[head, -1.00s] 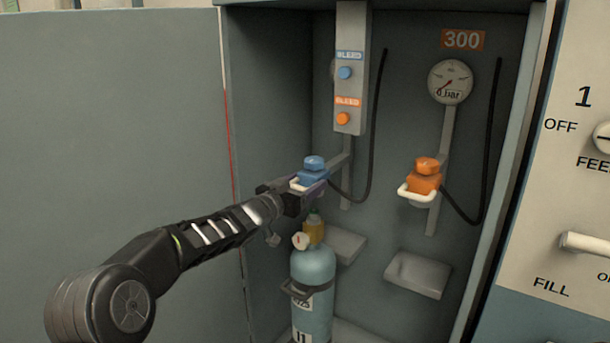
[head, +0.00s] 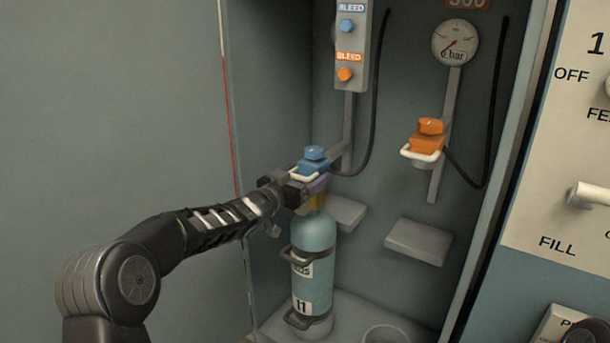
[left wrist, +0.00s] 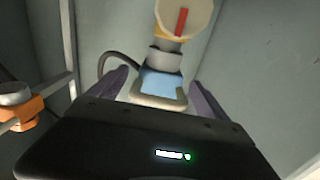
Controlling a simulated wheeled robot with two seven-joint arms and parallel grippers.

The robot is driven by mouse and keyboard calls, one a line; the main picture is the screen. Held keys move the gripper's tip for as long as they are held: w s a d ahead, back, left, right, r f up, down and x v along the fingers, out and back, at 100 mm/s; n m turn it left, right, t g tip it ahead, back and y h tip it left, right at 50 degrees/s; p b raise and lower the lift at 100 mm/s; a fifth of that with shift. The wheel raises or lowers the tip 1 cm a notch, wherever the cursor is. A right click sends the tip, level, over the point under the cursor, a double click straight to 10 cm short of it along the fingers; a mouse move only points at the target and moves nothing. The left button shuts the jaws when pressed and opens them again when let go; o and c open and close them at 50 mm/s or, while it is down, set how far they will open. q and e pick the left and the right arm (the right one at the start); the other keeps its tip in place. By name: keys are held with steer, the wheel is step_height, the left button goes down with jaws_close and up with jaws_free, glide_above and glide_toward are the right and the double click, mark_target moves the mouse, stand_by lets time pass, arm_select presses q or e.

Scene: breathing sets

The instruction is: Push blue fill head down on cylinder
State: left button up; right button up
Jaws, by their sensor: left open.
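The blue fill head (head: 313,160) with its white loop handle sits above the brass valve (head: 318,201) of the light-blue cylinder (head: 315,250), marked 11, which stands upright in the cabinet. My left gripper (head: 318,183) is at the blue head, with its purple fingers open around it. In the left wrist view the blue head (left wrist: 160,82) shows between the two spread fingers (left wrist: 160,92), with the valve beyond it. The head appears down close to or on the valve; whether it is fully seated I cannot tell. My right gripper is not in view.
An orange fill head (head: 426,137) hangs at the right under a gauge (head: 455,43). Small grey shelves (head: 418,242) jut from the back wall. Black hoses hang beside both heads. A panel with levers (head: 580,198) borders the cabinet at the right.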

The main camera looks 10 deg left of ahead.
arm_select(q)
steer(key=p+v, duration=0.1)
steer(key=v, duration=0.7)
stand_by(0.4)
